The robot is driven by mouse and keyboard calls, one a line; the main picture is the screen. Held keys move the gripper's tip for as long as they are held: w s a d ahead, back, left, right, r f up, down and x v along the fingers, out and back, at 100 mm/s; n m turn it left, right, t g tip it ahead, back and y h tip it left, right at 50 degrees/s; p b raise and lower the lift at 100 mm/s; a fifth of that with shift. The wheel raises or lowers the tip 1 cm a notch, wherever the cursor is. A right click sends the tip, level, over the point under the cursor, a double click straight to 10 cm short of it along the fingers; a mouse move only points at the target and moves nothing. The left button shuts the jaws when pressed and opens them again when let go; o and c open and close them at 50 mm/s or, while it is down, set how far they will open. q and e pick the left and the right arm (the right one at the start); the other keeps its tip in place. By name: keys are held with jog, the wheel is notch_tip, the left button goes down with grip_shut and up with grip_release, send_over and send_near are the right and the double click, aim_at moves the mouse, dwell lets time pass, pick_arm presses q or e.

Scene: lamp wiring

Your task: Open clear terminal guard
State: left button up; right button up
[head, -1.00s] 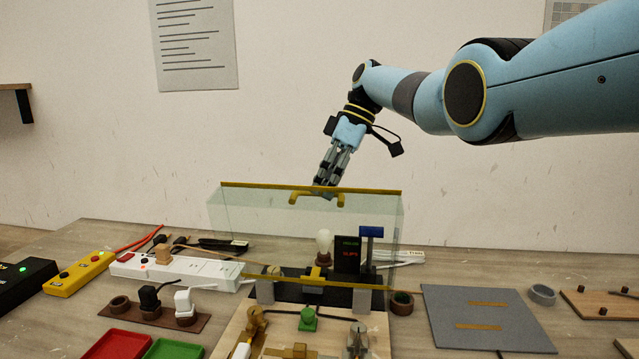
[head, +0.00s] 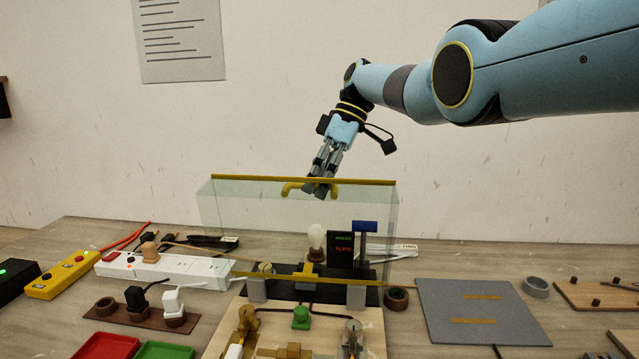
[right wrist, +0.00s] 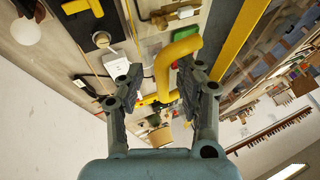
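The clear terminal guard (head: 225,222) is a see-through panel with yellow edge strips, standing raised above the wiring board in the head view. A yellow handle (head: 290,187) is on it just below its top strip. My right gripper (head: 318,190) is at the right part of this handle, its fingertips overlapping it. In the right wrist view the handle (right wrist: 178,50) shows as a bent yellow bar between the spread fingers (right wrist: 160,85). The fingers are apart and I see no clear grip; contact cannot be told. My left gripper is not in view.
Under the guard stand a bulb (head: 317,238), a dark display (head: 341,250) and a blue-topped post (head: 365,228). A white power strip (head: 165,268) and yellow box (head: 62,276) lie left. A grey mat (head: 480,310) lies right.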

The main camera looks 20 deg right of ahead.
jog(key=shift+r, duration=0.2)
notch_tip(320, 180, up, 10)
dwell(0.4)
jog(key=shift+f, duration=0.15)
dwell(0.3)
